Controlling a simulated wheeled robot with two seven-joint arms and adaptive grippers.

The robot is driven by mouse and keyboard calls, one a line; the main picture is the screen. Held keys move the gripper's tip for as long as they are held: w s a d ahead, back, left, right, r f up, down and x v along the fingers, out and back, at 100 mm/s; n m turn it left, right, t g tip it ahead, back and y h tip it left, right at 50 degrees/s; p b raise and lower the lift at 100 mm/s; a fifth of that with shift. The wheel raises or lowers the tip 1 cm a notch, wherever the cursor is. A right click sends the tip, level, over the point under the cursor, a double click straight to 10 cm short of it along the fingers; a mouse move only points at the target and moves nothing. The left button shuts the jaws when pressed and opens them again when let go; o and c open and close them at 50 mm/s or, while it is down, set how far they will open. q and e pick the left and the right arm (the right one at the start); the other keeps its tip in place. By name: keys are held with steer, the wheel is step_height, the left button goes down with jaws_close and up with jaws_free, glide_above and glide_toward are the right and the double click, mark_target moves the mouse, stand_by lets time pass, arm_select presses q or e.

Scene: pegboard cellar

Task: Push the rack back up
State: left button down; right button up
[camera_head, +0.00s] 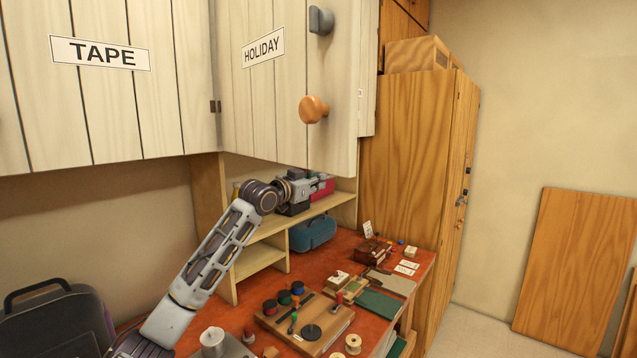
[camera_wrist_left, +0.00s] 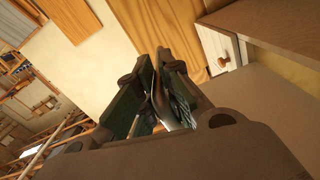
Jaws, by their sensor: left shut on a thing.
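My left arm comes in from the left in the head view and reaches under the open HOLIDAY cabinet door (camera_head: 285,85). My left gripper (camera_head: 322,183) is just below that door, over the wooden shelf (camera_head: 322,206). In the left wrist view its fingers (camera_wrist_left: 164,96) are closed on a thin, greyish piece (camera_wrist_left: 159,97), mostly hidden between them. I cannot tell whether this piece belongs to the rack. No rack can be made out clearly; the cabinet's inside is hidden behind the door. My right gripper is not in view.
A red-topped bench (camera_head: 348,240) carries a wooden board (camera_head: 307,325), spools and small boxes. A blue case (camera_head: 312,233) stands below the shelf. The TAPE door (camera_head: 100,100) is at the left, and a tall wooden cabinet (camera_head: 405,155) stands at the right.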

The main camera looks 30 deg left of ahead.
arm_select(q)
steer(key=a+r+p, duration=0.2)
steer(key=r, duration=0.1)
steer(key=shift+w+a+r, duration=0.1)
steer(key=shift+a+r, duration=0.15)
steer(key=c, duration=1.6)
jaws_free()
steer(key=shift+f, duration=0.1)
steer(key=shift+o, duration=0.4)
